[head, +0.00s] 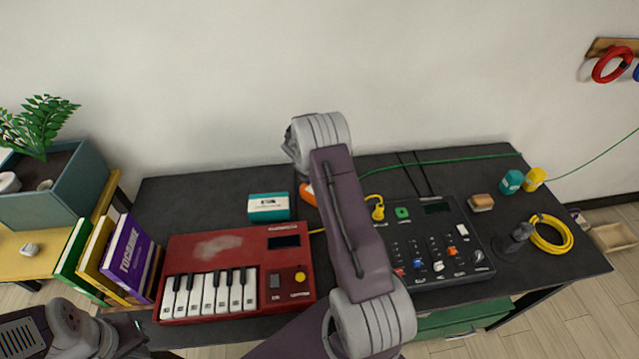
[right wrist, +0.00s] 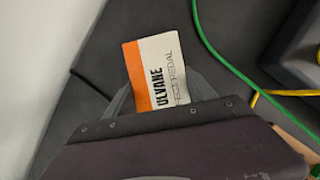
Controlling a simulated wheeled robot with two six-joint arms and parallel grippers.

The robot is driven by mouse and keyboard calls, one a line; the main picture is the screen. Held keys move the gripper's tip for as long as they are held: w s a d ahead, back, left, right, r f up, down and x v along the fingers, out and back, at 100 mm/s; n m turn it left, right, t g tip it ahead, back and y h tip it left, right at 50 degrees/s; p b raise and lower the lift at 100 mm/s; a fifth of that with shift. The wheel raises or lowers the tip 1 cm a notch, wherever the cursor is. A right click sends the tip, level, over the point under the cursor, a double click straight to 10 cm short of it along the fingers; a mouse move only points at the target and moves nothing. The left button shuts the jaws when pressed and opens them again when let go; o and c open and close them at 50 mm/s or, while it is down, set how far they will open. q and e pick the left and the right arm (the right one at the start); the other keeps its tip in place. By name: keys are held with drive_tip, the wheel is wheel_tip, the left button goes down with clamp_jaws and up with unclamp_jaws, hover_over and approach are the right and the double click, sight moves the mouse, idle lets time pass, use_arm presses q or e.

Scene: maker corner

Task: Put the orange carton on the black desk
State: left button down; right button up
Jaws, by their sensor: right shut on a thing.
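The orange carton (right wrist: 160,72), with an orange and white face and dark lettering, is between the two fingers of my right gripper (right wrist: 158,92) in the right wrist view. The gripper is shut on it. Dark desk surface lies behind it; I cannot tell whether it touches the desk. In the head view only a small orange part (head: 307,193) shows beside my right arm, which hides the rest. The black desk (head: 160,205) spans the head view. My left gripper (head: 132,338) is at the lower left, partly cut off; its jaws are unclear.
A teal box (head: 269,207) stands left of the carton. A red keyboard (head: 235,270) and a black mixer (head: 440,240) fill the front. A green cable (head: 450,159) crosses the back right. Books (head: 125,260) stand at the left. The desk's back left is clear.

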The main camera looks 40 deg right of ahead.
drive_tip(key=o, duration=1.7)
drive_tip(key=shift+f, duration=0.1)
drive_tip(key=shift+c, duration=0.2)
drive_tip(key=shift+r, duration=0.25)
drive_tip(key=p+v, duration=0.1)
drive_tip(key=v, duration=1)
drive_tip(key=shift+s+a+r, duration=0.15)
drive_tip(key=shift+a+r, duration=0.1)
drive_tip(key=shift+r, duration=0.1)
drive_tip(key=s+a+r+m+y, duration=0.1)
drive_tip(key=s+a+m+y, duration=0.3)
drive_tip(key=s+a+m, duration=1.6)
drive_tip(key=shift+s+m, duration=0.3)
drive_tip(key=shift+m, duration=0.5)
